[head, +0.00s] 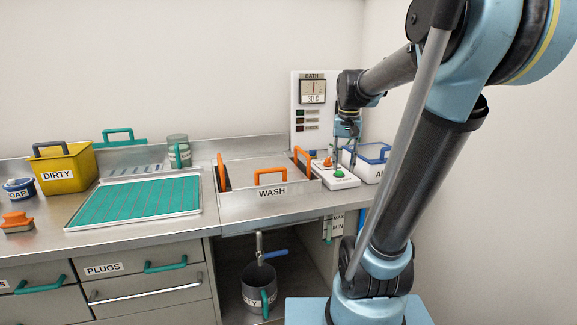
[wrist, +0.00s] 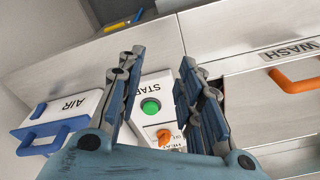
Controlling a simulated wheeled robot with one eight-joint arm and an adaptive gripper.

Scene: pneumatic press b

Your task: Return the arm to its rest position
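My arm reaches in from the right in the head view, bent at the elbow. My gripper (head: 345,168) points down over the white control box (head: 343,183) at the right of the counter. In the wrist view my gripper (wrist: 163,57) has its two fingers apart with nothing between them. Beyond them shows the box marked START, with a green button (wrist: 150,106) and an orange knob (wrist: 164,136). The button also shows in the head view (head: 340,174), just below the fingertips. I cannot tell whether the fingers touch the box.
The WASH basin (head: 310,188) with orange handles stands left of the box. The white AIR box (head: 368,166) with a blue handle stands right. The BATH panel (head: 299,92) rises behind. A green mat tray (head: 190,208) and yellow DIRTY bin (head: 67,176) are further left.

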